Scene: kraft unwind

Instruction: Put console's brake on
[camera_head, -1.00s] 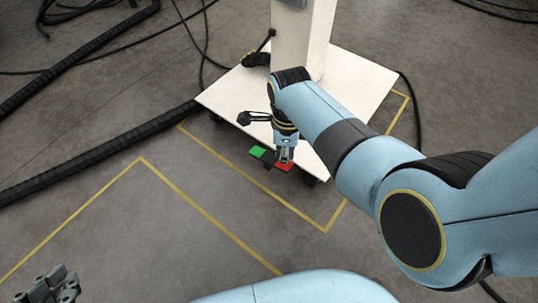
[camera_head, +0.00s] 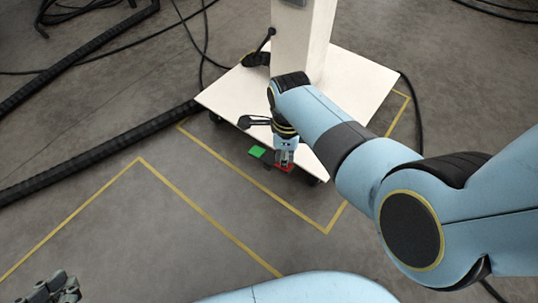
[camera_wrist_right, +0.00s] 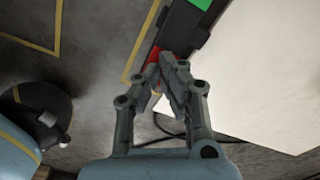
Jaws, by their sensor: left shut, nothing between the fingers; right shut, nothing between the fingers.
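The console has a white base plate (camera_head: 345,88) with a white column (camera_head: 300,38) standing on it. At its front edge is a pedal bar with a green pad (camera_head: 257,152) on the left and a red pad (camera_head: 287,168) on the right. My right gripper (camera_head: 284,163) is shut and empty, pointing down at the red pad and covering part of it. In the right wrist view the shut fingertips (camera_wrist_right: 167,62) overlap the red pad (camera_wrist_right: 153,56), with the green pad (camera_wrist_right: 199,4) beyond; contact is unclear. My left gripper (camera_head: 58,287) is at the bottom left, away from the console.
Yellow floor lines (camera_head: 215,225) run around the console. A thick black hose (camera_head: 100,153) lies on the floor at left, with thinner cables behind. The grey floor in front of the pedals is clear.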

